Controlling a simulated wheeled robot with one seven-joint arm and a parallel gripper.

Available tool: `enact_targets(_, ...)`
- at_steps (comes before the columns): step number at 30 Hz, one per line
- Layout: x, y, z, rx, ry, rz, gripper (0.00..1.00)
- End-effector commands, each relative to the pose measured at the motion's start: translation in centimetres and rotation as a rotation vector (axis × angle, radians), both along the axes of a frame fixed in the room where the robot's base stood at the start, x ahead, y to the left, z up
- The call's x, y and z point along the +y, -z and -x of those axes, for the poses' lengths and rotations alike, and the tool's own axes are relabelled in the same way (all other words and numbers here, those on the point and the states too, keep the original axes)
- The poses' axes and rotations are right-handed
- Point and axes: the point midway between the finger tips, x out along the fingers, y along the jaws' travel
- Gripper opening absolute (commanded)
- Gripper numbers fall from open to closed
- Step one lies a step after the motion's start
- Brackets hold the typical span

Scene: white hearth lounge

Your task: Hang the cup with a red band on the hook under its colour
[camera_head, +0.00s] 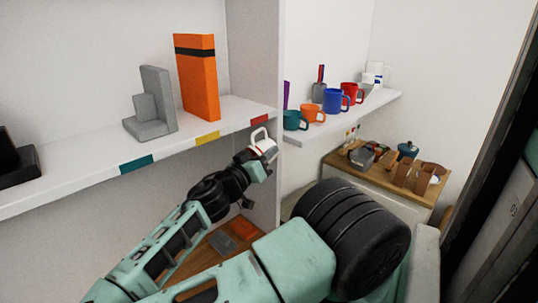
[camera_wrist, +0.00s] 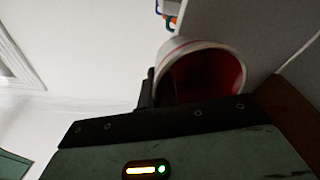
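The white cup with a red band (camera_head: 264,147) is held at my gripper (camera_head: 254,161), just below the front edge of the shelf near its right end. Its handle points up and to the left. In the wrist view, the cup (camera_wrist: 170,55) shows a white wall, a thin red band and a red inside. One dark finger of my gripper (camera_wrist: 150,92) touches its left side; the other finger is hidden. The shelf edge carries a teal label (camera_head: 137,163), a yellow label (camera_head: 208,138) and a red label (camera_head: 260,120). The cup is just under the red label. I cannot make out the hooks.
An orange binder (camera_head: 197,80) and a grey bookend (camera_head: 152,105) stand on the shelf. A vertical panel (camera_head: 266,195) is close right of the cup. Beyond it, another shelf (camera_head: 335,122) holds several coloured mugs. A wooden cabinet (camera_head: 385,182) with small items stands below.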

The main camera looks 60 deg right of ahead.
Motion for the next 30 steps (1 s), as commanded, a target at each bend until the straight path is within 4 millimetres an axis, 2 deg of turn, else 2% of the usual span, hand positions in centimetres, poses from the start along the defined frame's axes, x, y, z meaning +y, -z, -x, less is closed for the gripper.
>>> enact_targets(11,0.1,0.0,-0.3,0.006,-0.003,-0.004,0.0)
enact_targets(30,-0.8,0.2,-3.8,0.005,-0.003,-0.004,0.0)
